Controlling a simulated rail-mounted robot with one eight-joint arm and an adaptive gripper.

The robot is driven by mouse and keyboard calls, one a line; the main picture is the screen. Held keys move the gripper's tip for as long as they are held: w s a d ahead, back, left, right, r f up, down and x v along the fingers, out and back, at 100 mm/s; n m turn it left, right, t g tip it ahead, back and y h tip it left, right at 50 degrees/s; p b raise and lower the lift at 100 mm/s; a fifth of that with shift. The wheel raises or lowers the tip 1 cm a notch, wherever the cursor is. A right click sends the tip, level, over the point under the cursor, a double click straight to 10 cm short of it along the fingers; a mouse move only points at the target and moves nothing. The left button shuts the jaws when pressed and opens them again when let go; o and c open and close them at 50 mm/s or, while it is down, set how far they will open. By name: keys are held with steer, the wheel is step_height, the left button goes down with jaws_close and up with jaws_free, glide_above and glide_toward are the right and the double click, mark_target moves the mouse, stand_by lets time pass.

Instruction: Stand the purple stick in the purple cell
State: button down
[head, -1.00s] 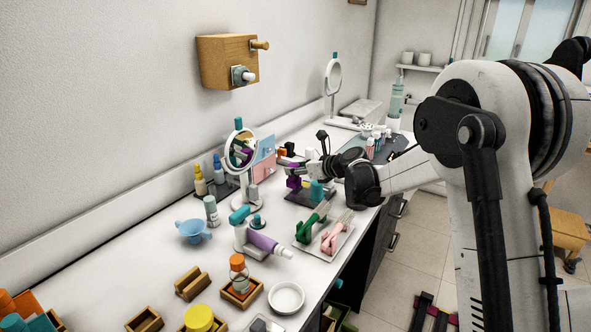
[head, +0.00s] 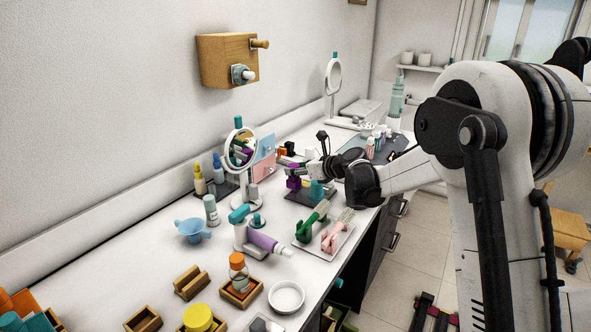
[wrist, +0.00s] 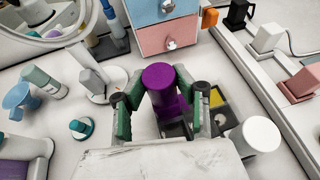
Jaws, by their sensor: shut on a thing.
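The purple stick (wrist: 160,84) is upright between the green-padded fingers of my gripper (wrist: 157,100) in the wrist view. The fingers are shut on its sides. In the head view the purple stick (head: 293,183) shows at the left end of my gripper (head: 303,171), over the dark holder (head: 318,196). In the wrist view the holder (wrist: 203,130) has dark-walled cells, one with a yellow floor (wrist: 217,97).
A white cylinder (wrist: 258,135) stands right of the holder in the wrist view. A blue and pink drawer box (wrist: 165,25) stands behind. A round mirror (head: 240,150) stands to the left.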

mark_target(298, 178)
steer(key=shift+f+b, duration=1.6)
steer(key=shift+f, duration=0.1)
stand_by(1.5)
steer(key=c, duration=1.3)
jaws_free()
steer(key=v, duration=1.2)
steer(key=shift+s+a, duration=0.1)
